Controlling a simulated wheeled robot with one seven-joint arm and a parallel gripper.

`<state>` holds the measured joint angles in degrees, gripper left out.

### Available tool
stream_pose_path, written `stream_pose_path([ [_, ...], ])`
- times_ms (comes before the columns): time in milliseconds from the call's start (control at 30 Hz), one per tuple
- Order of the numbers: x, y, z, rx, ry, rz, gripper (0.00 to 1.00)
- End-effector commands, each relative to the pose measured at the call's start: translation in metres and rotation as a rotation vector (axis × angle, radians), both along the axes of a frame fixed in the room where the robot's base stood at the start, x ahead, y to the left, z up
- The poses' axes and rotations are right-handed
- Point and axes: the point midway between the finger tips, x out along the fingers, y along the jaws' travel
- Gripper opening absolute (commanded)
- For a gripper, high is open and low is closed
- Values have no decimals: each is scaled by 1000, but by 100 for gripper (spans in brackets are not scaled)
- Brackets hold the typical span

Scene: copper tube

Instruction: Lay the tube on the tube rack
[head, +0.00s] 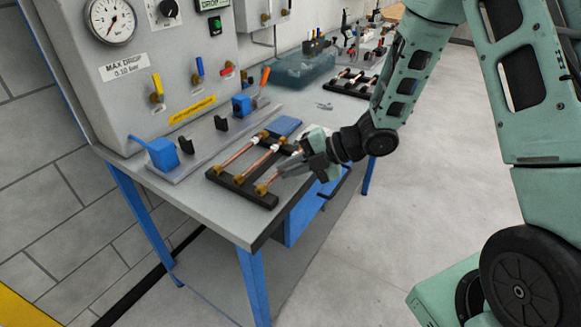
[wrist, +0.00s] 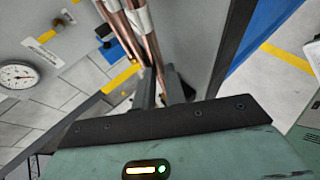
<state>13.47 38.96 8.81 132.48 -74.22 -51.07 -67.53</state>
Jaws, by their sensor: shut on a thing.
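The tube rack (head: 228,184) is a pair of black bars on the grey bench, near its front edge, in the head view. Two copper tubes with brass ends and white bands lie across it, one of them the left tube (head: 236,155). My gripper (head: 291,165) is shut on a third copper tube (head: 270,181) at the rack's right side. This tube's brass near end shows over the front bar; whether it touches the bar is unclear. My gripper hides its far part. In the wrist view, copper tube (wrist: 148,45) runs up from between my fingers (wrist: 164,88).
A test panel with a gauge (head: 110,20) and coloured valves stands at the back left. A fixture with a blue block (head: 163,153) lies left of the rack. A clear bin (head: 303,70) and a second rack with tubes (head: 352,82) stand farther along. The floor at right is clear.

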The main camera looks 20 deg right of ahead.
Motion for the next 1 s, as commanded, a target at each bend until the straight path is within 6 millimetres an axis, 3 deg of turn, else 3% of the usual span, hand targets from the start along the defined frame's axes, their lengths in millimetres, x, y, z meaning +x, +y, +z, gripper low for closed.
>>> stream_pose_path([
  [367, 0, 0, -5, 0, -1, 0, 0],
  [400, 0, 0, -3, -1, -1, 0, 23],
  [467, 0, 0, -3, 0, 0, -1, 34],
  [833, 0, -1, 3, 0, 0, -1, 34],
  [1000, -10, -23, 15, -2, -3, -5, 34],
])
